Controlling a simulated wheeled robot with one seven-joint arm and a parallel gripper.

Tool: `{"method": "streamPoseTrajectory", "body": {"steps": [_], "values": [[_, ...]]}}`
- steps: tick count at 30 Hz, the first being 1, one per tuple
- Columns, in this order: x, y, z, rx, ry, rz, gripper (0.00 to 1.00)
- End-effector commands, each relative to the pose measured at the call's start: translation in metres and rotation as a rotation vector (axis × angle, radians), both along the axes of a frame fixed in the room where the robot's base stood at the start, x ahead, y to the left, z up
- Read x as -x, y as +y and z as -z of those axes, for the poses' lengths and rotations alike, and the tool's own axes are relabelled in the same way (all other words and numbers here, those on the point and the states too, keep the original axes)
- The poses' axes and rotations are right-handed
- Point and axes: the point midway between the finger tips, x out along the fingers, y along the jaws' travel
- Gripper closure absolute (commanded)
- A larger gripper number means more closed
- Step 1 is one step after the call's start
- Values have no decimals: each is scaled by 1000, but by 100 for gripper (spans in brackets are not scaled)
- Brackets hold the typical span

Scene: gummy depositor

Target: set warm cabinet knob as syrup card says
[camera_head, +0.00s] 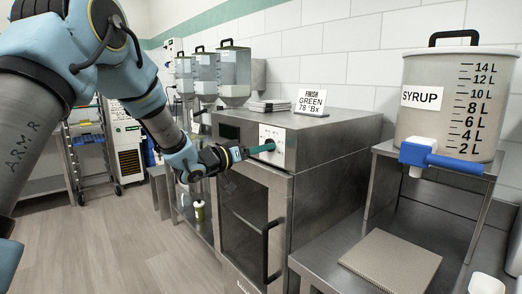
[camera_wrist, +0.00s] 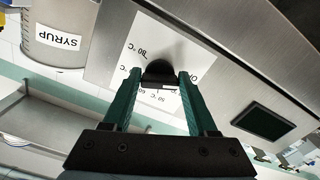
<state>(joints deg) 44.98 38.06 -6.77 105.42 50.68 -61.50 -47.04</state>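The warm cabinet (camera_head: 335,150) is a steel box with a dark glass door. Its white dial plate (camera_head: 272,135) carries printed temperature marks in °C, turned over in the wrist view and partly covered by my fingers. The black knob (camera_wrist: 159,70) sits on this plate. My gripper (camera_head: 262,149) has green fingers, one on each side of the knob, seemingly touching it; it also shows in the wrist view (camera_wrist: 159,76). The knob's pointer is hidden. The syrup card (camera_head: 311,102) stands on the cabinet and reads FINISH GREEN 78 °Bx.
A syrup tank (camera_head: 450,105) with a blue valve (camera_head: 440,158) stands on a steel stand at the right. A flat grey mat (camera_head: 390,262) lies on the lower bench. The cabinet door's black handle (camera_head: 270,250) projects below my gripper. A dark display (camera_wrist: 263,123) is beside the dial.

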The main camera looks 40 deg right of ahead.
Motion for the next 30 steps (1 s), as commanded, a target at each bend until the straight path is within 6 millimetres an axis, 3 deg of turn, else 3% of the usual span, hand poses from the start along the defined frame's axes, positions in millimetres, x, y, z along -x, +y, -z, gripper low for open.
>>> {"method": "streamPoseTrajectory", "body": {"steps": [2,14,23,30], "values": [[0,0,0,0,0,0,52],[0,0,0,0,0,0,97],[0,0,2,2,-33,0,98],[-2,0,5,12,-164,-1,98]]}}
